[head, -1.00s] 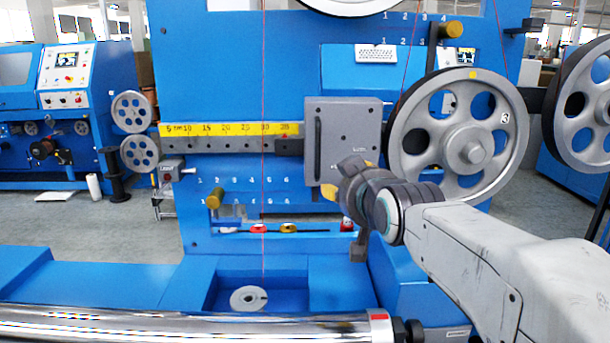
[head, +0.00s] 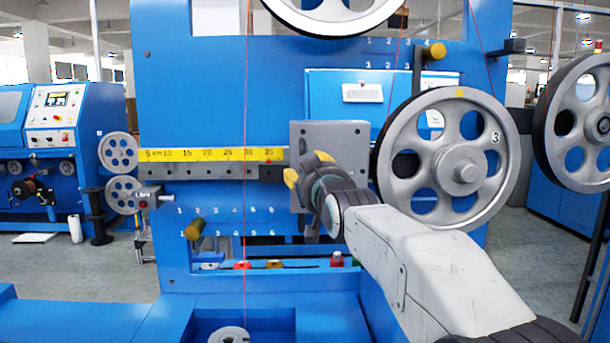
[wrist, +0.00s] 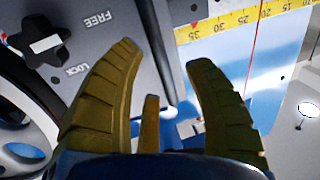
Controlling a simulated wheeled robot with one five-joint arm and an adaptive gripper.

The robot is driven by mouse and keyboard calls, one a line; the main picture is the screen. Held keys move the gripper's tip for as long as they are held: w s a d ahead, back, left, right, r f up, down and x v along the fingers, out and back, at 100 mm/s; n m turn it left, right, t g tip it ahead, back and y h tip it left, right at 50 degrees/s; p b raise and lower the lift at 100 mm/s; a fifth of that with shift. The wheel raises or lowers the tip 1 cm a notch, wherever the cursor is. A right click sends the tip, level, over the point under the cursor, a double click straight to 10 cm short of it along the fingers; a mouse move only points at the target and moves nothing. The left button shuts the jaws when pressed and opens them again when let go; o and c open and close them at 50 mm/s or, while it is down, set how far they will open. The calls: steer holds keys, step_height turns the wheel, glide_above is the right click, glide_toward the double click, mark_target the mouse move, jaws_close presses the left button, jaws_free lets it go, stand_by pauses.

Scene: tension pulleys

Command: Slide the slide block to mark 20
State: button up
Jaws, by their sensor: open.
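The slide block (head: 350,133) is a grey plate on the rail, at the right end of the yellow scale (head: 215,155). Its left edge is near mark 35, well right of mark 20. In the wrist view the block (wrist: 95,50) shows a black star knob and the words FREE and LOCK. A dark upright handle bar (wrist: 158,45) runs along its edge. My gripper (head: 305,167) is in front of the block's left part. In the wrist view my gripper (wrist: 162,55) is open, with the bar between its fingertips in the picture; I cannot tell whether they touch it.
A large grey pulley wheel (head: 447,165) stands close to the right of the block. A thin red wire (head: 245,210) hangs vertically in front of the scale, left of my gripper. The rail (head: 215,171) left of the block looks clear.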

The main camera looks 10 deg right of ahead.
steer(key=shift+w, duration=1.3)
steer(key=shift+c, duration=0.2)
jaws_close()
